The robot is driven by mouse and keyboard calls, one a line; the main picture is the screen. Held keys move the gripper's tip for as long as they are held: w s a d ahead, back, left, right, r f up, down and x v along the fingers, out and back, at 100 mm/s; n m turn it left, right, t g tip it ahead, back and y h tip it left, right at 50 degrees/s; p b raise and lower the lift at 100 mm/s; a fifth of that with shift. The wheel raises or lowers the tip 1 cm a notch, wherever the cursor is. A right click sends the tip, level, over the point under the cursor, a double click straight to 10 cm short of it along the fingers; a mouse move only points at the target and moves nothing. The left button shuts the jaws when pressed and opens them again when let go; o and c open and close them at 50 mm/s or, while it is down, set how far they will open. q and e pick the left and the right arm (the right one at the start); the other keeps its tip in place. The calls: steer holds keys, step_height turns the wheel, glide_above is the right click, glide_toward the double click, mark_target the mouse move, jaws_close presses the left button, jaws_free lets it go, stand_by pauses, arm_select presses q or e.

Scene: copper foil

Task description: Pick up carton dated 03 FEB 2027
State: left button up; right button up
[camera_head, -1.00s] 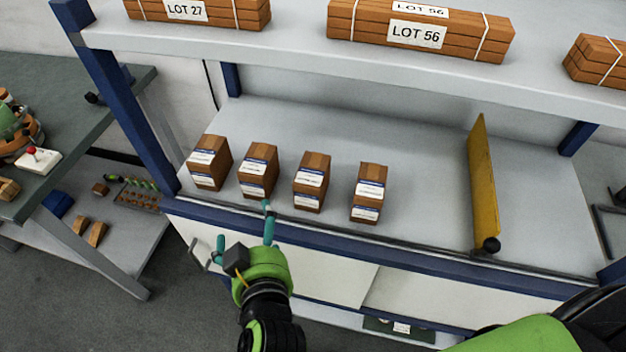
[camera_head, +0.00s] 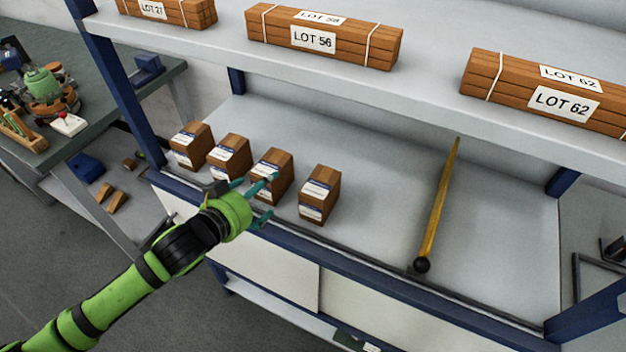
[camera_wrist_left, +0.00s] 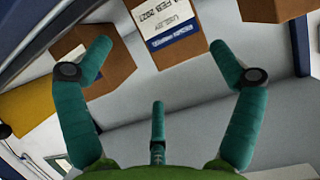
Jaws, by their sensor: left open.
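Four brown cartons with white and blue labels stand in a row on the shelf: the first (camera_head: 191,145), second (camera_head: 229,157), third (camera_head: 284,178) and fourth (camera_head: 319,194) from the left. Their dates are too small to read in the head view. My left gripper (camera_head: 267,198) is open in front of the third carton and partly covers it. In the left wrist view a carton (camera_wrist_left: 168,28) lies ahead between the open fingers (camera_wrist_left: 161,47); its label shows "USE BY" and part of a "FEB 202…" date. My right gripper is out of view.
A yellow divider (camera_head: 437,210) with a black knob stands right of the cartons, with bare shelf between. A cluttered workbench (camera_head: 95,120) stands left.

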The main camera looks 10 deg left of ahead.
mark_target(268, 204)
arm_select(q)
steer(key=w, duration=0.2)
steer(key=shift+w+d+f+p, duration=0.15)
steer(key=shift+w+f+p, duration=0.15)
steer(key=shift+w+p, duration=0.1)
steer(key=shift+f, duration=0.1)
steer(key=shift+w+f+p, duration=0.15)
steer(key=shift+w+p, duration=0.25)
steer(key=x, duration=0.3)
steer(key=shift+f+p, duration=0.25)
steer(key=shift+p, duration=0.15)
steer(key=shift+w+d+f, duration=0.1)
steer(key=shift+w+d, duration=0.1)
steer(key=shift+w, duration=0.05)
steer(key=shift+c, duration=0.4)
steer(key=c, duration=1.1)
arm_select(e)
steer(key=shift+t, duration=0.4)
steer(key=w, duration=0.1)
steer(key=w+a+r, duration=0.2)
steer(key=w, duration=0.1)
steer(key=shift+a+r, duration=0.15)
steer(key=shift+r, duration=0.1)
